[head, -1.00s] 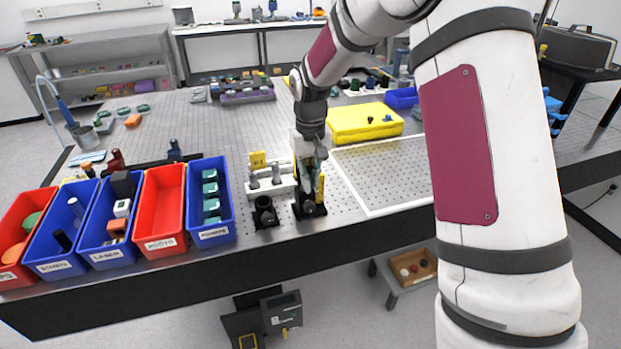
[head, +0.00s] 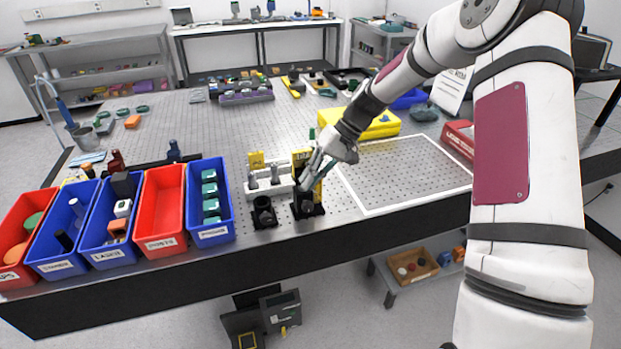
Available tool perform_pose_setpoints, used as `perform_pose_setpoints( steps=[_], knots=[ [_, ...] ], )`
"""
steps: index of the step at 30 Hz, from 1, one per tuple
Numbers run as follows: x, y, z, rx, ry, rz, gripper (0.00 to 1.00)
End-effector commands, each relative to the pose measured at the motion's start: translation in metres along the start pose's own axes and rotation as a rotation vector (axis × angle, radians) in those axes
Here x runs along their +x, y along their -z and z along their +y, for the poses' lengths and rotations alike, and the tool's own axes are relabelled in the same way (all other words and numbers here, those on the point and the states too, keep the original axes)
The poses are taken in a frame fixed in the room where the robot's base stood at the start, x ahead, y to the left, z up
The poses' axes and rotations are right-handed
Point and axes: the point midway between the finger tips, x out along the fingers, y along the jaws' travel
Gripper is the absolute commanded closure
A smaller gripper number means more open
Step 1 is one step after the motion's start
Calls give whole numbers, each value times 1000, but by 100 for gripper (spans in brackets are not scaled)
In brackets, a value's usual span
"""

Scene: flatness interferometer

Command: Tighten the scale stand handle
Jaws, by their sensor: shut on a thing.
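The scale stand is an upright yellow piece (head: 301,157) on a black base (head: 316,210) near the front edge of the bench. My gripper (head: 306,182) comes in from the upper right, tilted, and is shut at the side of this stand. The handle is small and mostly hidden by the fingers, and I cannot make out its angle.
A second black holder (head: 264,213) and a white rack with grey posts (head: 270,184) stand just left. Blue and red bins (head: 163,205) line the front left. A white-framed perforated plate (head: 410,176) lies right, with a yellow case (head: 385,125) behind it.

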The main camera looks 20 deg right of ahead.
Motion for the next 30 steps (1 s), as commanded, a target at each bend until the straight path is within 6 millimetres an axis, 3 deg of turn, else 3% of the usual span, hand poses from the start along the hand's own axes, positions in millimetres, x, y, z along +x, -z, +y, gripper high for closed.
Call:
perform_pose_setpoints(
  steps=[18, 30],
  knots=[
    [4, 2, 12, 5, 580, 2, 100],
    [7, 1, 14, 3, 839, 0, 100]
  ],
)
